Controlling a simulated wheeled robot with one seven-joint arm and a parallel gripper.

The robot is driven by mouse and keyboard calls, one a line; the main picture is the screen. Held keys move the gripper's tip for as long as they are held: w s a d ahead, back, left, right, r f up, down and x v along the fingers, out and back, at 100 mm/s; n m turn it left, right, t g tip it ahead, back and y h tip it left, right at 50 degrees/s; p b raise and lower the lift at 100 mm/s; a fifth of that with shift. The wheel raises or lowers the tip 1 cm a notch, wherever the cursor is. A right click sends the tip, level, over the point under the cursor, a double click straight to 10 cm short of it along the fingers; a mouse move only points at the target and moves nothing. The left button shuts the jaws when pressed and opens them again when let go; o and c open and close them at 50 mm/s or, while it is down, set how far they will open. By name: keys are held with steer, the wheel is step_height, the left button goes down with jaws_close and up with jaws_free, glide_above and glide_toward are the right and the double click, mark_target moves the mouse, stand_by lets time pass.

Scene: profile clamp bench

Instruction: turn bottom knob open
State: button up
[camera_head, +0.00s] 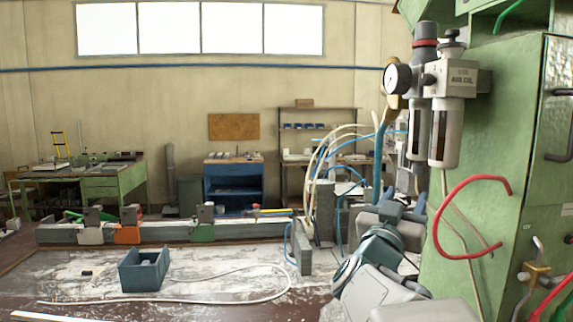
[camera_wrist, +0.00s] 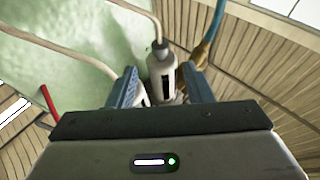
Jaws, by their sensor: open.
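An air filter unit (camera_head: 440,85) hangs beside the green machine, with a round gauge, knobs on top and two pale bowls below. In the wrist view, a white bowl (camera_wrist: 163,85) with a dark slot shows between my fingers, apart from both. A grey knob (camera_wrist: 160,52) sits on its end, with a pale hose running from it. My gripper (camera_wrist: 163,76) is open and empty, its blue fingers either side of the bowl in the picture. In the head view, my gripper (camera_head: 408,205) is below the bowls. A second bowl (camera_wrist: 140,88) is partly hidden by the left finger.
A red hose (camera_head: 437,226) loops on the machine's front. A brass valve (camera_head: 535,275) sits at lower right. Blue and pale hoses (camera_head: 325,150) arch left of the unit. A blue bin (camera_head: 143,270) stands on the dusty bench (camera_head: 215,262).

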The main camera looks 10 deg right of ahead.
mark_target(417, 171)
steer(key=p+x, duration=0.3)
steer(key=x, duration=0.7)
steer(key=shift+w+d, duration=0.15)
steer(key=shift+d, duration=0.05)
steer(key=c, duration=1)
